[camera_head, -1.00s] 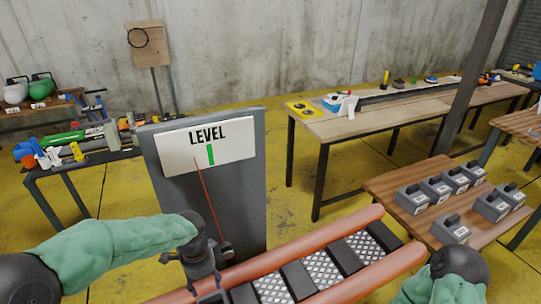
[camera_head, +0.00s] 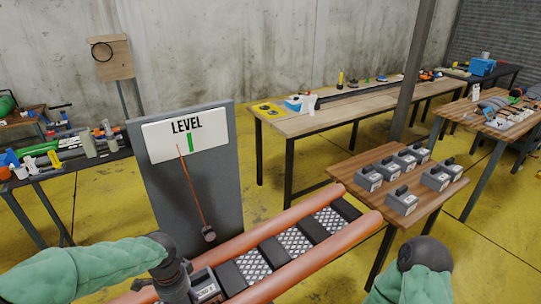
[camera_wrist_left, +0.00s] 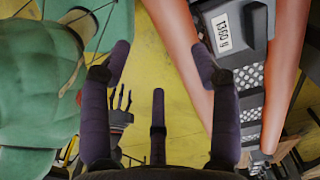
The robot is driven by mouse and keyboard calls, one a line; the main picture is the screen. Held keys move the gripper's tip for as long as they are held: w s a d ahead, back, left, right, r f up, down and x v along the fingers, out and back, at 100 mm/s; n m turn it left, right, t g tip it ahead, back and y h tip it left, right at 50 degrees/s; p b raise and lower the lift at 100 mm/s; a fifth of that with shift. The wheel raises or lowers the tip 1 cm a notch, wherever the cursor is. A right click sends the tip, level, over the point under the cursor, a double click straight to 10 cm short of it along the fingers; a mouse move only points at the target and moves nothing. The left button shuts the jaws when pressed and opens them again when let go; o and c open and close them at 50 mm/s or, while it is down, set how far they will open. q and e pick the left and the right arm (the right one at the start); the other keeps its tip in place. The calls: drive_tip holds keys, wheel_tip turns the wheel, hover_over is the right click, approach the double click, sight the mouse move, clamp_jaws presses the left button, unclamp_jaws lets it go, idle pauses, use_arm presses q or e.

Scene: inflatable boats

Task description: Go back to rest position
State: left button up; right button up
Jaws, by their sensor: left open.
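My left gripper (camera_head: 178,290) is at the bottom of the head view, by the left end of the boat-like frame with orange tubes (camera_head: 290,215). In the left wrist view my left gripper (camera_wrist_left: 163,65) is open, with nothing between its fingers. A grey weight block (camera_head: 205,287) with a white label sits on the frame just right of the gripper; it also shows in the wrist view (camera_wrist_left: 240,40), apart from the fingers. Of my right arm only a green-sleeved part shows at lower right; its gripper is out of view.
A LEVEL board (camera_head: 190,165) stands behind the frame, its red needle tilted left of the green mark. Several grey weights lie on a low wooden table (camera_head: 345,168) at right. A long workbench (camera_head: 300,122) and a tool table (camera_head: 60,172) stand behind. Yellow floor is open between them.

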use_arm(q)
drive_tip(key=s+d+f+n+h, duration=0.1)
drive_tip(key=d+f+n+h, duration=0.15)
drive_tip(key=d+f, duration=0.4)
drive_tip(key=s+d+f+n+h, duration=0.15)
drive_tip(key=d+f+n, duration=0.25)
drive_tip(key=f, duration=0.6)
drive_tip(key=s+d+f+n, duration=0.4)
drive_tip(key=s+f+n, duration=0.3)
drive_tip(key=s+f, duration=0.2)
drive_tip(key=shift+f, duration=0.75)
